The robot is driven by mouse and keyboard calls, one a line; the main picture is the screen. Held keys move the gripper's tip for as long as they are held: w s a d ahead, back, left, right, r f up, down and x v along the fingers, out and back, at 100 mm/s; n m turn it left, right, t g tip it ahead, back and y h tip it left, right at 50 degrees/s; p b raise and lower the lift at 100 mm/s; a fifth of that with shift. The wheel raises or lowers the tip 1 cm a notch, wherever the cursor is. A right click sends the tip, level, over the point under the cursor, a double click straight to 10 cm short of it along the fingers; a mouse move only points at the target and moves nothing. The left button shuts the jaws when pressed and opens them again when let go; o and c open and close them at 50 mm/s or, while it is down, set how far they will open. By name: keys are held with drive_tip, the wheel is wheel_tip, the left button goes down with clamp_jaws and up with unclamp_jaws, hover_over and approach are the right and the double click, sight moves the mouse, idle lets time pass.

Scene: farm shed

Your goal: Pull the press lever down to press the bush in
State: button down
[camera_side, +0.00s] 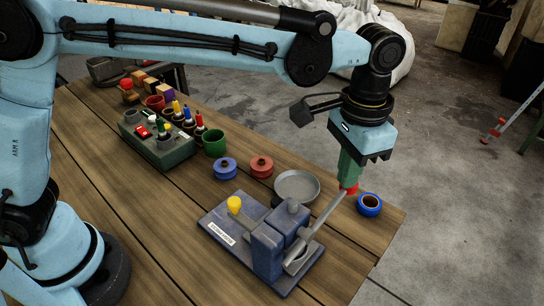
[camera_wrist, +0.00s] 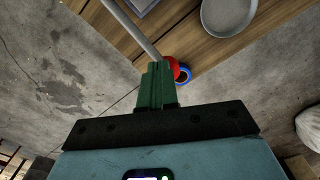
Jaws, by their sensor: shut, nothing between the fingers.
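The blue-grey press (camera_side: 267,248) stands on a base plate with a white label near the table's front right. Its grey lever (camera_side: 325,212) slants up to the right and ends in a red knob (camera_side: 352,188). My gripper (camera_side: 348,178) points down with its green fingers shut and empty, right at the knob. In the wrist view the fingertips (camera_wrist: 158,68) overlap the lever's end, and the red knob (camera_wrist: 172,68) shows partly behind them. Whether they touch it I cannot tell. A yellow-topped piece (camera_side: 234,204) stands on the base plate. I cannot make out the bush.
A blue ring-shaped roll (camera_side: 369,204) lies right of the knob, near the table edge. A grey round dish (camera_side: 297,187) sits behind the press. Blue (camera_side: 224,168) and red (camera_side: 261,166) round pieces, a green cup (camera_side: 215,143) and a tool block (camera_side: 165,150) stand farther left.

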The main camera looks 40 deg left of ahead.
drive_tip(key=shift+r, duration=2.7)
drive_tip(key=shift+a, duration=0.25)
drive_tip(key=s+a+n+t+h, duration=0.1)
drive_tip(key=s+a+n+t, duration=0.15)
drive_tip(key=a, duration=1.15)
drive_tip(key=s+a+f+n+t, duration=0.1)
drive_tip(key=s+a+f+t, duration=0.1)
drive_tip(key=a, duration=0.4)
drive_tip(key=s+a+f+n+t+y, duration=0.1)
drive_tip(key=s+a+f+n+t, duration=0.1)
drive_tip(key=a, duration=0.4)
drive_tip(key=s+f, duration=0.1)
drive_tip(key=s, duration=0.1)
drive_tip(key=shift+s+a+f+t, duration=0.25)
drive_tip(key=shift+s+f+t, duration=0.1)
drive_tip(key=shift+s, duration=0.05)
